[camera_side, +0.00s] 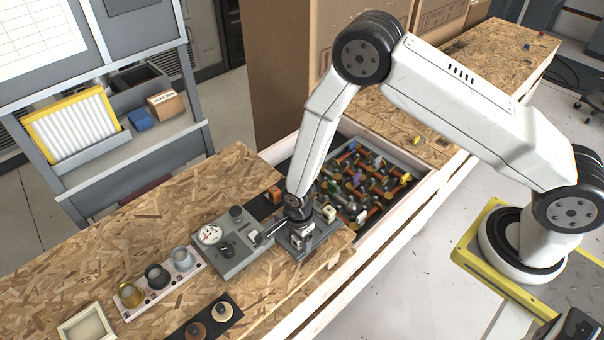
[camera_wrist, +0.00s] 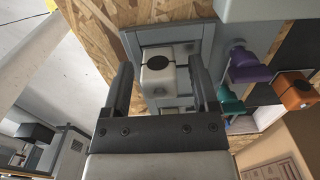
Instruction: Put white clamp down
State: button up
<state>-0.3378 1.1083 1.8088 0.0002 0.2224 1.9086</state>
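The white clamp (camera_wrist: 158,74), a pale block with a dark round spot on top, shows in the wrist view between the two fingers of my gripper (camera_wrist: 160,85). A narrow gap shows on each side of it, so the fingers look open around it and not pressed on it. It sits over a grey square fixture (camera_wrist: 133,42); whether it rests fully on it I cannot tell. In the side view my gripper (camera_side: 300,236) points down at the grey fixture (camera_side: 318,247) near the bench's edge, and largely hides what is between its fingers.
Purple (camera_wrist: 245,68), teal (camera_wrist: 229,100) and orange (camera_wrist: 295,92) pieces stand close by in the wrist view. A grey box with a dial (camera_side: 210,235) is left of my gripper. A bin of colourful parts (camera_side: 395,157) lies behind right. Bare bench (camera_side: 130,235) shows at left.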

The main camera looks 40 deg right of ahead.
jog(key=shift+r, duration=0.2)
notch_tip(320, 180, up, 13)
dwell(1.1)
dwell(0.5)
jog(key=s+d+r+n+t, duration=0.2)
jog(key=s+d+r+n, duration=0.7)
jog(key=d+r+n, duration=0.4)
jog(key=shift+s+d+n+t, duration=0.15)
jog(key=shift+s+n+t, duration=0.2)
jog(key=shift+n, duration=2.15)
